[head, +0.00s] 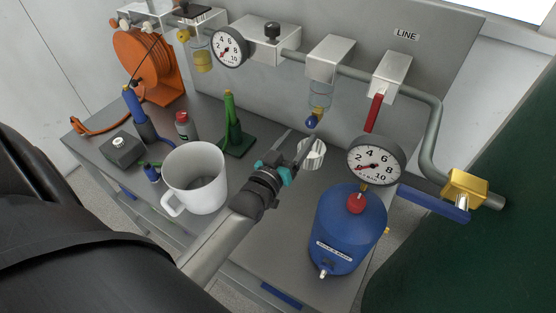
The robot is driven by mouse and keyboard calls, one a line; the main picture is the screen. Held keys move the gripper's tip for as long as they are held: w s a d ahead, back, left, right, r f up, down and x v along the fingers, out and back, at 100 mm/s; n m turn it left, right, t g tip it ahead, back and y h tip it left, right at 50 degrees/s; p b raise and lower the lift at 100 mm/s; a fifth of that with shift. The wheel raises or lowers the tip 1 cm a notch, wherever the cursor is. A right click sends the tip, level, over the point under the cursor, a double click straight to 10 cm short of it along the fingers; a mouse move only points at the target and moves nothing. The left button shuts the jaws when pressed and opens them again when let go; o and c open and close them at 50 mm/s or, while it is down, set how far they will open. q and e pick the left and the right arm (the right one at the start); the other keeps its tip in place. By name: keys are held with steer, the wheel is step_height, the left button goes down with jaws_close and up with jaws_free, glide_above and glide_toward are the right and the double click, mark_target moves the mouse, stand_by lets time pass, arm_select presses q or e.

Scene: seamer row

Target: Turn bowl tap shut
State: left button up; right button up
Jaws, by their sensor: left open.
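A clear filter bowl (320,96) hangs under a grey block on the panel, with a little yellow liquid low in it. The bowl tap (312,121), small and blue, is at the bowl's lower end. My left gripper (311,137) is open just below the tap, its slim grey fingers pointing up at it. I cannot tell whether the fingers touch the tap. My gripper partly hides a white ribbed cup-like piece (316,158) on the bench behind it. My right gripper is not in view.
A white mug (196,178) stands left of my arm. A blue tank (346,232) with a gauge (375,162) stands to the right. A red lever (374,113) hangs at the right block. A green stand (235,132) and an orange reel (148,65) are further left.

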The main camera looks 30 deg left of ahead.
arm_select(q)
steer(key=s, duration=1)
steer(key=shift+d, duration=0.3)
